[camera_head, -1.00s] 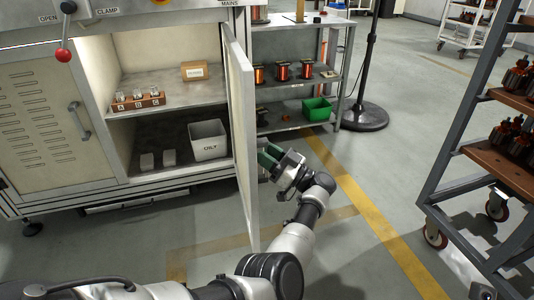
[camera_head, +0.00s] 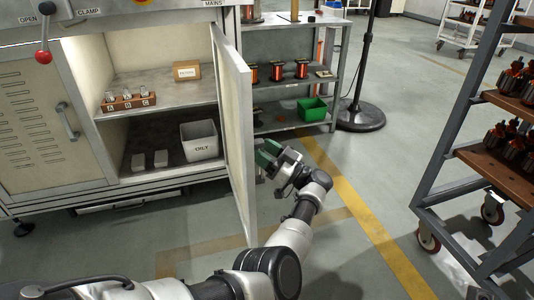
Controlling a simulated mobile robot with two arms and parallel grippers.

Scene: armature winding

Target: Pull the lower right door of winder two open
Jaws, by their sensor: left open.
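The lower right door (camera_head: 238,130) of the winder cabinet stands swung well open, seen nearly edge-on, with its pale inner face toward the compartment. My left gripper (camera_head: 265,160) is at the door's far side, right of its free edge, with green-tipped fingers. It is open, and its fingertips are partly hidden behind the door. The door's handle is hidden, so I cannot tell whether the fingers touch it. My right gripper is out of view.
The left door (camera_head: 38,125) with its grey handle is shut. A shelf with copper spools and a green bin (camera_head: 312,110) stands behind my gripper. A wheeled rack (camera_head: 448,150) stands at right. Floor between them is free.

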